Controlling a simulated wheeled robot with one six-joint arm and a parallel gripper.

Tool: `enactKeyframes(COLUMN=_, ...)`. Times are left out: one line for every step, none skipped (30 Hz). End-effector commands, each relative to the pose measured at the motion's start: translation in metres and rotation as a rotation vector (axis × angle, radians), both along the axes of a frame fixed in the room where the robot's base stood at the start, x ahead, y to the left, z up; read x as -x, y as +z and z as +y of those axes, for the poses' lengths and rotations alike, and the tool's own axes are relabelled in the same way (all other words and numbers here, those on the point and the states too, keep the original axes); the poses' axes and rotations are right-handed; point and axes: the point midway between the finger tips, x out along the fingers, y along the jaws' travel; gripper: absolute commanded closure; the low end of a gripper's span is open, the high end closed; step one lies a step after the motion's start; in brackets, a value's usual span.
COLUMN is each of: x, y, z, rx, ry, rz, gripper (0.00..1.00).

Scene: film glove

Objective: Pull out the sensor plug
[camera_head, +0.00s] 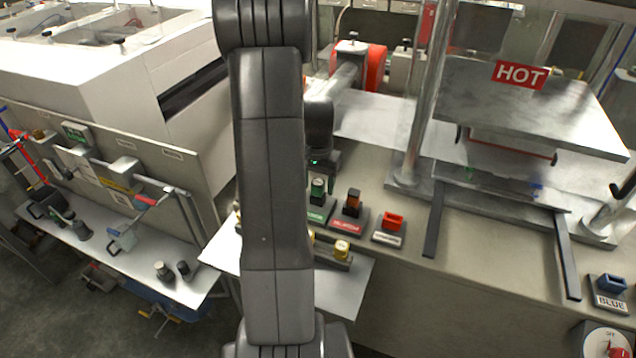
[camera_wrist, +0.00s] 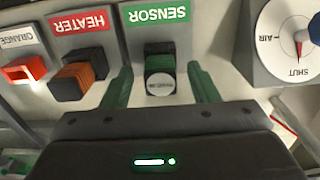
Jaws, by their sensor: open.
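The sensor plug (camera_wrist: 160,76) is dark with a pale printed end face and sits at its green SENSOR label (camera_wrist: 158,14) in the wrist view. My gripper (camera_wrist: 159,68) is open, with one green finger on each side of the plug and a visible gap on both sides. In the head view the plug (camera_head: 318,187) stands upright at the bench, just below my gripper (camera_head: 318,165), partly beside my dark arm. Whether the fingers reach down around its full height is unclear.
The orange-brown heater plug (camera_wrist: 78,76) stands close beside one finger, with the orange socket (camera_wrist: 24,70) beyond. An AIR dial (camera_wrist: 287,40) is on the other side. A press marked HOT (camera_head: 520,74) stands at right. Yellow-topped parts (camera_head: 341,248) sit nearer the front.

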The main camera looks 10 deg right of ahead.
Motion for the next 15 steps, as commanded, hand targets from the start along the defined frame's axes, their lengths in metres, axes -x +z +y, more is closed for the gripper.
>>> enactKeyframes(x=0.0003, y=-0.0029, z=0.0001, rx=0.0, ry=0.0, rz=0.001, gripper=0.45)
enactKeyframes(x=0.0003, y=-0.0041, z=0.0001, rx=0.0, ry=0.0, rz=0.001, gripper=0.45)
enactKeyframes(x=0.0002, y=-0.0054, z=0.0002, rx=-0.001, ry=0.0, rz=0.001, gripper=0.45)
enactKeyframes(x=0.0002, y=-0.006, z=0.0001, rx=-0.001, ry=0.0, rz=0.001, gripper=0.45)
enactKeyframes(x=0.0001, y=-0.0064, z=0.0001, rx=0.0, ry=0.0, rz=0.0, gripper=0.45)
enactKeyframes(x=0.0001, y=-0.0066, z=0.0001, rx=0.0, ry=0.0, rz=0.0, gripper=0.45)
enactKeyframes(x=0.0, y=-0.0067, z=0.0001, rx=0.0, ry=0.0, rz=0.0, gripper=0.45)
enactKeyframes(x=0.0, y=-0.0066, z=0.0001, rx=0.0, ry=0.0, rz=0.0, gripper=0.45)
enactKeyframes(x=0.0, y=-0.0066, z=0.0001, rx=0.0, ry=0.0, rz=0.0, gripper=0.45)
enactKeyframes(x=0.0, y=-0.0065, z=0.0001, rx=0.0, ry=0.0, rz=0.0, gripper=0.45)
enactKeyframes(x=0.0001, y=-0.0065, z=0.0001, rx=0.0, ry=0.0, rz=0.0, gripper=0.45)
enactKeyframes(x=0.0001, y=-0.0065, z=0.0001, rx=0.0, ry=0.0, rz=0.0, gripper=0.51)
enactKeyframes(x=0.0001, y=-0.0064, z=0.0001, rx=0.0, ry=0.0, rz=0.0, gripper=0.57)
enactKeyframes(x=0.0001, y=-0.0064, z=0.0001, rx=0.0, ry=0.0, rz=0.0, gripper=0.63)
enactKeyframes(x=0.0001, y=-0.0064, z=0.0001, rx=0.0, ry=0.0, rz=0.0, gripper=0.71)
